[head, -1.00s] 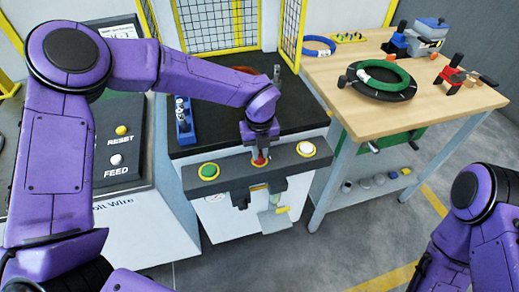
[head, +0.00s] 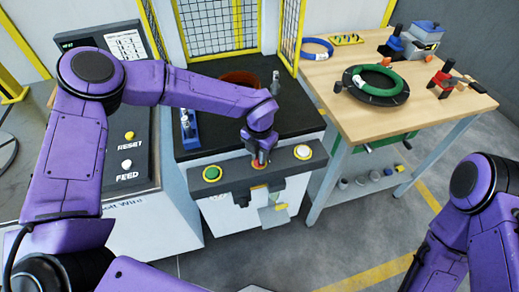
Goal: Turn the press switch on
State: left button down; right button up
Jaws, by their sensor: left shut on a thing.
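The press (head: 235,187) has a grey front panel with a green button (head: 211,173) on the left and a white button (head: 303,152) on the right. Between them is a red switch (head: 260,164) with a yellow surround. My left gripper (head: 261,158) comes down from above onto this switch and is shut on it; the fingers hide much of the switch, so I cannot tell which way it is turned. My right arm shows at the lower right, but its gripper is out of view.
A black bed with a reddish-brown ring (head: 238,78) and a blue fixture (head: 190,128) lies behind the panel. A control console (head: 125,150) stands left. A wooden table (head: 430,115) at right holds a green coil (head: 380,79), a blue coil (head: 317,48) and tools.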

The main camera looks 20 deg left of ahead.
pick_arm(q)
jog(key=m+p, duration=0.1)
jog(key=m, duration=0.1)
jog(key=m+p, duration=0.1)
jog(key=m, duration=0.1)
jog(key=shift+r+m, duration=0.2)
jog(key=shift+m, duration=0.1)
jog(key=shift+f+m+p, duration=0.1)
jog(key=shift+m+p, duration=0.85)
jog(key=shift+m, duration=0.95)
jog(key=c, duration=1.1)
grip_release()
jog(key=shift+r, duration=0.35)
notch_tip(320, 180, up, 10)
jog(key=b, duration=0.2)
jog(key=shift+f, duration=0.15)
